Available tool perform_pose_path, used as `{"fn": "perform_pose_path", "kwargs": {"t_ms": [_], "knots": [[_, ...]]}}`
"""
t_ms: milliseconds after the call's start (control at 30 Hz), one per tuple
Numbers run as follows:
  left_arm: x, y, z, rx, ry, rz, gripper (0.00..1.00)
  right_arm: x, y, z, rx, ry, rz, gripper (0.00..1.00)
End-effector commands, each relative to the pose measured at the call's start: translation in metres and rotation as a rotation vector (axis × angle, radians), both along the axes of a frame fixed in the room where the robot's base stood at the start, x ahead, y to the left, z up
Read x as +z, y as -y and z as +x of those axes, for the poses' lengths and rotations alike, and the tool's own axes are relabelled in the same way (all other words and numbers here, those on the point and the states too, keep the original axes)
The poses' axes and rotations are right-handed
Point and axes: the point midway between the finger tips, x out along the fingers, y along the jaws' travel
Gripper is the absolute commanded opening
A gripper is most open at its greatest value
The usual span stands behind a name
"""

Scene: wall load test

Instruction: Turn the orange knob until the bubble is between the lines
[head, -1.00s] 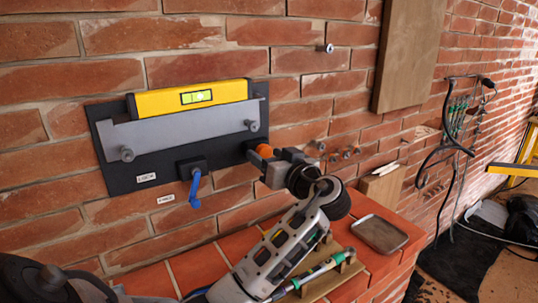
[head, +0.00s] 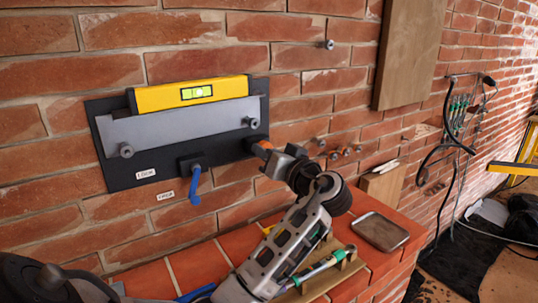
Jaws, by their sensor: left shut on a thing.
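The yellow spirit level (head: 165,99) rests on a grey metal bar (head: 185,123) on a dark wall plate (head: 112,172). Its green vial shows a pale bubble (head: 198,92) near the middle; the lines are too small to tell whether it lies between them. The orange knob (head: 264,144) is at the plate's right edge, partly hidden by my left gripper (head: 270,152). That gripper is shut on the knob, its arm reaching up from below. My right gripper is not in view.
A blue lever (head: 195,188) hangs down below the plate's middle, near small labels. A brick ledge holds a grey tray (head: 380,232) and a green-handled tool (head: 318,268) near my left arm. Pegs (head: 345,152) stick out of the wall right of the knob.

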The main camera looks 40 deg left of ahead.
Motion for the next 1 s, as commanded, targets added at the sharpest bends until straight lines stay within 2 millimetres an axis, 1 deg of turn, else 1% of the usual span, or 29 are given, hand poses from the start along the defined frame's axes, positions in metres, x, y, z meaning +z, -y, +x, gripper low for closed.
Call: {"fn": "perform_pose_path", "kwargs": {"t_ms": [200, 400, 600, 967, 1000], "knots": [[0.0011, 0.0002, -0.0001, -0.001, -0.132, 0.038, 0.11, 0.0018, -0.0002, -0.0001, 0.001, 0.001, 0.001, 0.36], [0.0015, 0.0, -0.0001, -0.001, -0.213, 0.063, 0.11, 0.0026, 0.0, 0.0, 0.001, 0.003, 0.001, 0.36], [0.0017, -0.0002, -0.0001, -0.001, -0.248, 0.074, 0.11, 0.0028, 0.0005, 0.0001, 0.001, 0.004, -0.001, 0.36], [0.002, -0.0001, 0.0, -0.001, -0.253, 0.076, 0.11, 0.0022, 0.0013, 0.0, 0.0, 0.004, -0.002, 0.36], [0.0021, -0.0001, 0.0001, -0.002, -0.253, 0.077, 0.37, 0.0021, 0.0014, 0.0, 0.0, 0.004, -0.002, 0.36]]}}
